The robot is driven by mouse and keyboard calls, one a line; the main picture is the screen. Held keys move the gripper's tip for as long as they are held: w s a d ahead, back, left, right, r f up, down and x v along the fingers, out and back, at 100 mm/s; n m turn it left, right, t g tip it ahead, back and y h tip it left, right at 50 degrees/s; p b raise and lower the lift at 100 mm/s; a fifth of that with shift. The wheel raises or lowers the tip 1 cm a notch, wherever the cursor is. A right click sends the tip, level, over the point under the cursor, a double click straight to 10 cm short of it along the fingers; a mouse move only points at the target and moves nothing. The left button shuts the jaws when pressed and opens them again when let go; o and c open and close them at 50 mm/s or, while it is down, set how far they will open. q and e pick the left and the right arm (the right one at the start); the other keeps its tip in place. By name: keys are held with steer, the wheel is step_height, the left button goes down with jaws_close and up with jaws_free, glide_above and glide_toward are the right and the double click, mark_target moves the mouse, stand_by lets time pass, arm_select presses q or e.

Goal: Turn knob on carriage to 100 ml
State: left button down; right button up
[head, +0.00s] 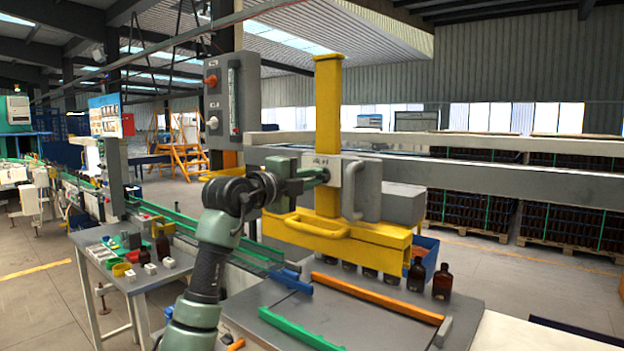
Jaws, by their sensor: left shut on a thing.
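The carriage (352,190) is a grey block with a white label plate, mounted on the yellow upright column (328,110). My left arm comes up from the bottom, and my left gripper (322,176) is at the left front of the carriage, by the label plate. It is shut on the knob there. The gripper hides the knob, so its setting cannot be read, and the plate's marks are too small to read. My right gripper is not in view.
A yellow head with a handle (318,228) hangs below the carriage over the grey bench, with orange (375,297) and green (300,330) rails. Amber bottles (442,282) stand at right. A small parts table (150,272) is at left; a grey control box (232,95) is behind.

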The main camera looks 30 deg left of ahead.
arm_select(q)
steer(key=shift+n, duration=0.4)
steer(key=c, duration=1.5)
jaws_free()
steer(key=shift+o, duration=0.2)
steer(key=shift+s+f+b, duration=0.1)
steer(key=shift+s+b, duration=0.25)
steer(key=s+b, duration=0.3)
steer(key=s, duration=0.4)
steer(key=shift+a, duration=0.3)
